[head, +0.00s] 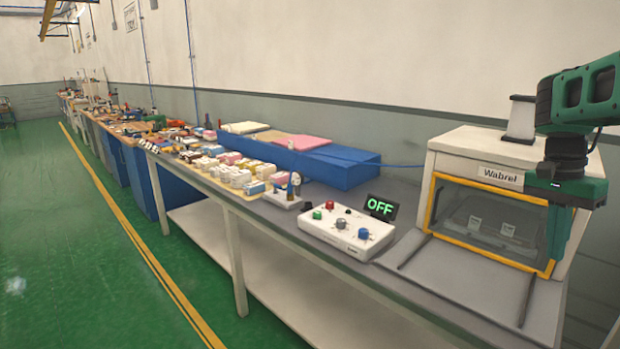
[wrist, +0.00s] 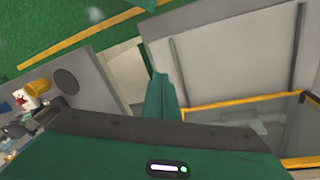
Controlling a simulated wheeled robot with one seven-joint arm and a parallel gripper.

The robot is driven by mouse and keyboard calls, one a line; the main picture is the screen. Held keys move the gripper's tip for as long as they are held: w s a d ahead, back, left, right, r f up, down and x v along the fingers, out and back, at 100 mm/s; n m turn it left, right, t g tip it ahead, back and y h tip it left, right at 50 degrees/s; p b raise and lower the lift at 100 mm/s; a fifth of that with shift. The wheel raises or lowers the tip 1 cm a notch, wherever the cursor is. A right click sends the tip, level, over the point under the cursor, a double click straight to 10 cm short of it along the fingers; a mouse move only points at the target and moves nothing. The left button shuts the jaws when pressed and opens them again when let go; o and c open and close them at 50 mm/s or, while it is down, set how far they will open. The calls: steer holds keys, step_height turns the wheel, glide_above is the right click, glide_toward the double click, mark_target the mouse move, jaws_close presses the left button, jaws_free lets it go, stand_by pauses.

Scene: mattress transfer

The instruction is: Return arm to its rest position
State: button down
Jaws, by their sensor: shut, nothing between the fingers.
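My green and black arm comes in from the right edge of the head view. My gripper (head: 557,232) points down in front of the yellow-framed window of the white Wabrel machine (head: 480,143). Its fingers show dimly there against the window. In the wrist view my gripper (wrist: 160,98) shows as green fingers close together, with nothing between them. The machine's yellow frame (wrist: 240,103) is to the right of the fingers there, and a grey panel with two dark rails (wrist: 220,60) lies beyond them.
A blue block (head: 340,167) and many small items lie further along the bench. The green floor (head: 70,240) at left is clear.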

steer(key=s+a+f+n, duration=0.3)
steer(key=s+a, duration=0.1)
steer(key=s, duration=0.2)
steer(key=s+a+f+n+t+y, duration=0.1)
steer(key=s+a+f+n, duration=0.1)
steer(key=s, duration=0.4)
steer(key=s+a+f+n, duration=0.3)
steer(key=s+a+f, duration=0.2)
steer(key=s+a, duration=0.1)
steer(key=shift+s+a+n+y, duration=0.15)
steer(key=shift+s+n+y, duration=0.15)
steer(key=shift+s, duration=0.15)
steer(key=shift+w+f, duration=0.2)
steer(key=shift+w, duration=0.4)
